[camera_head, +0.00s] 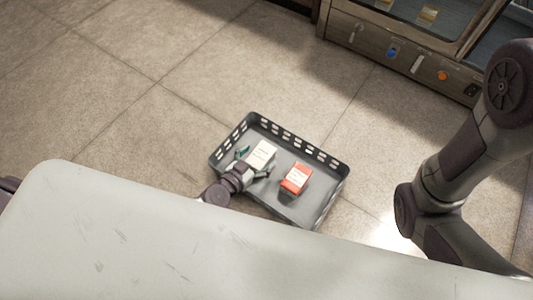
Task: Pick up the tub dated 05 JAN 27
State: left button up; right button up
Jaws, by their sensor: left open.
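Two tubs lie in a dark grey crate (328,196) with slotted walls. One is a white tub (263,152) at the left; the other is a red tub (296,180) with a white label at the right. Their print is too small to read, so I cannot tell which bears 05 JAN 27. My left gripper (257,161) is open at the near side of the white tub, its fingers spread towards either side of it. I cannot tell whether they touch it. The red tub stands apart from the gripper. My right gripper is out of view.
The crate appears to rest on the tiled floor (150,90), which is clear to its left and behind it. A metal cabinet (400,55) with glass doors and coloured knobs stands at the back right. My right arm fills the right side.

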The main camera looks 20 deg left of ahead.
pick_arm(q)
jog(key=shift+w, duration=0.1)
jog(key=c, duration=1.3)
jog(key=shift+c, duration=1.1)
jog(key=shift+r, duration=0.15)
